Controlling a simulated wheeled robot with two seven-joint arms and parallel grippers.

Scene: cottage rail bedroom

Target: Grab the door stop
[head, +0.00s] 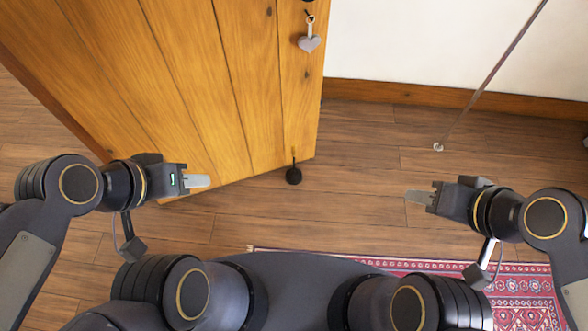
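The door stop (294,175) looks like a small dark round piece with a short upright stem. It is at the foot of the wooden door (235,90), by its lower right corner. My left gripper (203,181) is to the left of the door stop, in front of the door's lower part, pointing right and apart from the stop. My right gripper (412,197) is to the right of the door stop, over the floor, pointing left. Each gripper's fingers overlap in this view, so their gap is hidden. Nothing shows between them.
A thin pole or cord (490,75) slants down to the wood floor (350,205) at the right. A red patterned rug (520,285) lies at the front right.

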